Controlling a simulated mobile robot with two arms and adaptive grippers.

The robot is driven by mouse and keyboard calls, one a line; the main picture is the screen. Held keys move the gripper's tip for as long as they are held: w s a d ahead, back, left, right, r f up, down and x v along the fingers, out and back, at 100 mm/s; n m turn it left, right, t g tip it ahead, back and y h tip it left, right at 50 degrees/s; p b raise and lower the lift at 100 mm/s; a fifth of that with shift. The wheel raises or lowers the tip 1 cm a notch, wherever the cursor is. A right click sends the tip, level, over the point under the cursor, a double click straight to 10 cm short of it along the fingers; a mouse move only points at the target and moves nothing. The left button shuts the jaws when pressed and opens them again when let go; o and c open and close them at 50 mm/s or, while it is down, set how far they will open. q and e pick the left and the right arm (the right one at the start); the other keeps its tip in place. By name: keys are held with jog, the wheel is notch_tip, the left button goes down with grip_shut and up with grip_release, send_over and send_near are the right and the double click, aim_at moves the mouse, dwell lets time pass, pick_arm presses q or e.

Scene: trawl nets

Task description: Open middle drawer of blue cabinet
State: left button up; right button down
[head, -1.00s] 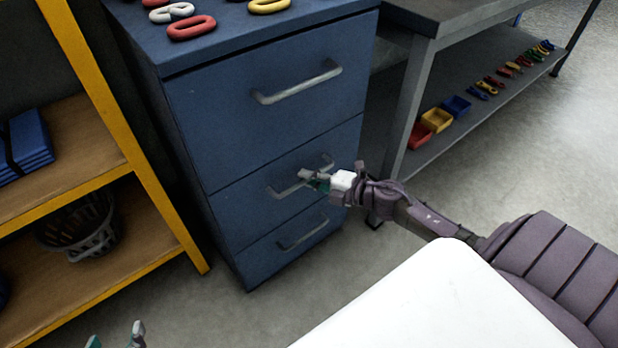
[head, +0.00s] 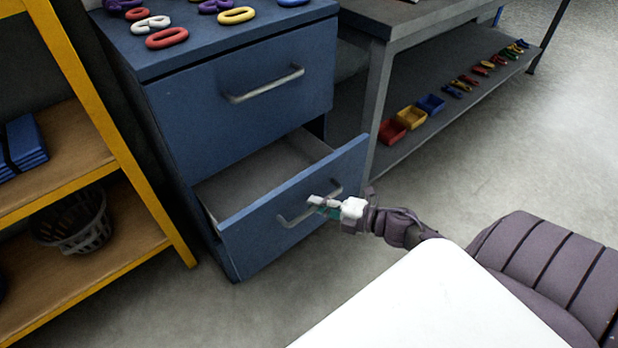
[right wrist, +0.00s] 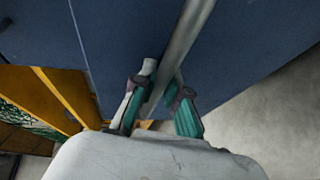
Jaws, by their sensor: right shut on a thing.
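The blue cabinet (head: 232,100) stands left of centre in the head view. Its middle drawer (head: 262,237) is pulled out, and its empty-looking grey inside shows behind the front panel. My right gripper (head: 322,204) is at the middle drawer's handle (head: 296,214), shut on it. In the right wrist view the fingers (right wrist: 160,98) sit on either side of the grey handle bar (right wrist: 182,45), in front of the blue drawer front (right wrist: 120,40). The top drawer, with its own handle (head: 265,86), is shut. The bottom drawer is hidden behind the middle one. My left gripper is not in view.
Several coloured links, one red (head: 167,38), lie on the cabinet top. A yellow-framed shelf (head: 110,130) with a basket (head: 75,228) stands at the left. A grey workbench (head: 372,110) with small bins and clips stands at the right. Clear floor lies in front.

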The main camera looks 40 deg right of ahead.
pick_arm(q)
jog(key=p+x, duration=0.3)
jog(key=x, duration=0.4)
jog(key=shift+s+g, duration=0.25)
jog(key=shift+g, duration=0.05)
pick_arm(e)
jog(key=s, duration=1.1)
jog(key=shift+s+d, duration=0.2)
jog(key=shift+d, duration=0.25)
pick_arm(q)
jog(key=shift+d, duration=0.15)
pick_arm(e)
jog(key=c, duration=1.2)
grip_release()
jog(key=v, duration=1.2)
